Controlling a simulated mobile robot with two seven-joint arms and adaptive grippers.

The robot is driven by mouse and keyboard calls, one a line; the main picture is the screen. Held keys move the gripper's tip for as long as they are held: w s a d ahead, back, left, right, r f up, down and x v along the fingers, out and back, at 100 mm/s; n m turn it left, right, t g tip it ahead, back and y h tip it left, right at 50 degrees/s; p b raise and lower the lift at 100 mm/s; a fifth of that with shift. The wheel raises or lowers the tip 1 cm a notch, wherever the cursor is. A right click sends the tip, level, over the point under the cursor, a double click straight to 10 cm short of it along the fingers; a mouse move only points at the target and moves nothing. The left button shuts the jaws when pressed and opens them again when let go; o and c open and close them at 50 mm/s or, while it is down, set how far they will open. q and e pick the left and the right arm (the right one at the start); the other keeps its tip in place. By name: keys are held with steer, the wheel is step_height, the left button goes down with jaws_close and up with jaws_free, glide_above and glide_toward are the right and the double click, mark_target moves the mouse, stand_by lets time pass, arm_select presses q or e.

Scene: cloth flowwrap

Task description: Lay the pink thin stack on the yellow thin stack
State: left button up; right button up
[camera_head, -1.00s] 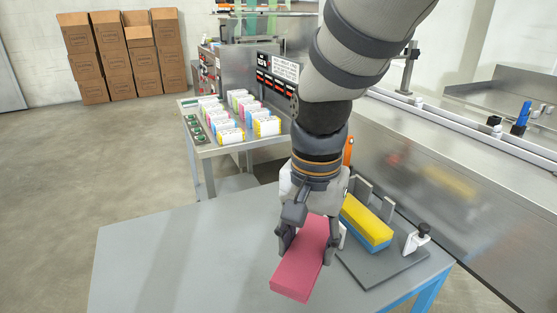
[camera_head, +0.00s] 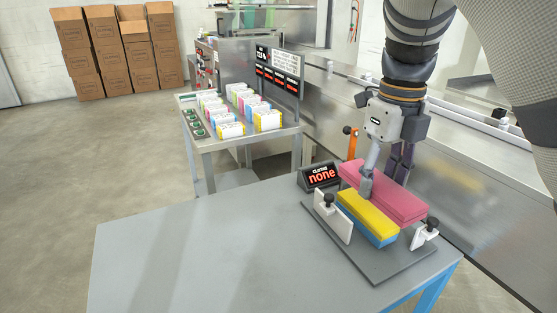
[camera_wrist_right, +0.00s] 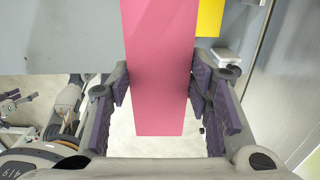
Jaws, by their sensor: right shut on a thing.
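My right gripper (camera_head: 385,178) is shut on the pink thin stack (camera_head: 396,195), with one finger on each long side. The pink stack is raised, on the far side of the yellow thin stack (camera_head: 368,216), and runs nearly parallel to it. The yellow stack lies on a blue stack (camera_head: 371,234) on the grey fixture plate (camera_head: 366,262). In the right wrist view the pink stack (camera_wrist_right: 160,60) spans between the fingers (camera_wrist_right: 160,88), and part of the yellow stack (camera_wrist_right: 209,18) shows to its right. My left gripper is not in view.
White stops with black knobs stand at the fixture's left (camera_head: 329,212) and right (camera_head: 424,238). A small sign reading "none" (camera_head: 320,176) stands behind it. The left of the grey table (camera_head: 200,255) is clear. Colourful packs (camera_head: 229,131) stand on a back table.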

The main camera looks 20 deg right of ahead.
steer(key=w+d+f+b, duration=0.1)
steer(key=w+d+f, duration=0.3)
steer(key=w, duration=0.1)
glide_above(367, 207)
steer(key=f, duration=0.3)
steer(key=s+f+b, duration=0.1)
steer(key=shift+a+f, duration=0.15)
steer(key=shift+a, duration=0.2)
steer(key=shift+w+d+f, duration=0.15)
steer(key=shift+f, duration=0.05)
steer(key=f, duration=0.3)
steer(key=shift+w+d+f, duration=0.2)
steer(key=shift+w+f, duration=0.05)
steer(key=shift+f, duration=0.05)
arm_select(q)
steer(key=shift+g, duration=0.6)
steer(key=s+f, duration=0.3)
arm_select(e)
steer(key=o, duration=0.5)
steer(key=shift+f, duration=0.15)
steer(key=o, duration=0.4)
